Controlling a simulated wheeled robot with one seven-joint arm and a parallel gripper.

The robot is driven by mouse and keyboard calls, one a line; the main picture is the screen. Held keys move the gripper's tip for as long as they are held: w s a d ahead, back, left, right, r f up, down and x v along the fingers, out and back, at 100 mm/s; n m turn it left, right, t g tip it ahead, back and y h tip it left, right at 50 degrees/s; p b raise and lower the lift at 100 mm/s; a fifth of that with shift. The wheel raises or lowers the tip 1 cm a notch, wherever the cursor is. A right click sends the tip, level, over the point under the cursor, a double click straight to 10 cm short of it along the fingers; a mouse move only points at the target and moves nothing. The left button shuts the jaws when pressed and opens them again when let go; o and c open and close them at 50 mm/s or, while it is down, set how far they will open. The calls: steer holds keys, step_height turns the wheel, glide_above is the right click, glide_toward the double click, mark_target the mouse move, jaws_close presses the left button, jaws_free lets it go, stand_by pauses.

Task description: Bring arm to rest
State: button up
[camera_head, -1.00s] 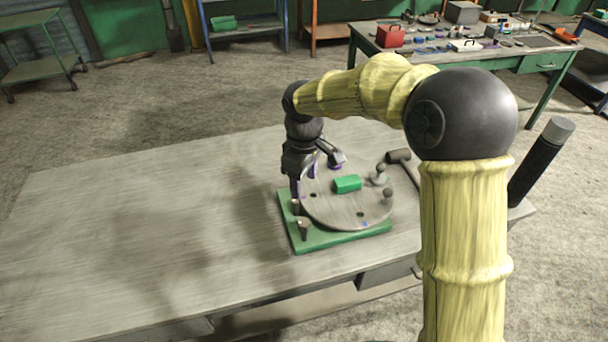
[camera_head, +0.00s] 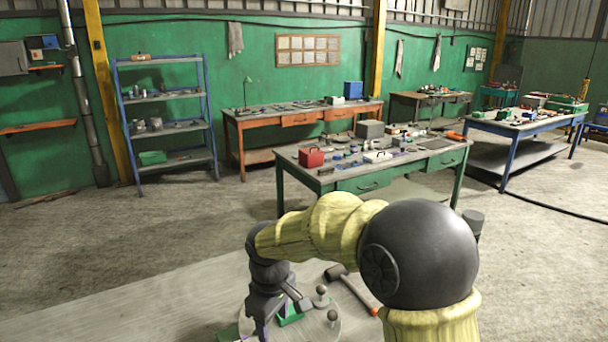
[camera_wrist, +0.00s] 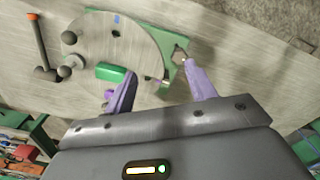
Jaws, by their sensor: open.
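My arm, yellow with dark joints, reaches over the near table. My gripper (camera_wrist: 160,84) shows in the wrist view with its two purple fingers apart and nothing between them that I can see held. It hangs over the edge of a round grey plate (camera_wrist: 135,40) on a green base (camera_wrist: 178,42). A green block (camera_wrist: 113,73) lies on the plate, to the left of the fingers. In the head view my gripper (camera_head: 258,326) is partly cut off by the lower edge, as is the round plate (camera_head: 318,331).
A hammer (camera_head: 352,289) with an orange-ended handle lies on the near table (camera_head: 120,312) beyond the plate. The table's left side is bare. Farther off stand a green workbench (camera_head: 372,183) with a red box (camera_head: 310,156) and a blue shelf rack (camera_head: 167,125).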

steer(key=s+d+f+m, duration=0.1)
steer(key=s+d+m, duration=0.3)
steer(key=d, duration=0.3)
steer(key=s+d+f+m+t, duration=0.1)
steer(key=s+d+m, duration=0.3)
steer(key=d, duration=0.4)
steer(key=s+d+f+m+t, duration=0.1)
steer(key=s+d+m, duration=0.3)
steer(key=d, duration=0.3)
steer(key=shift+d+f, duration=0.35)
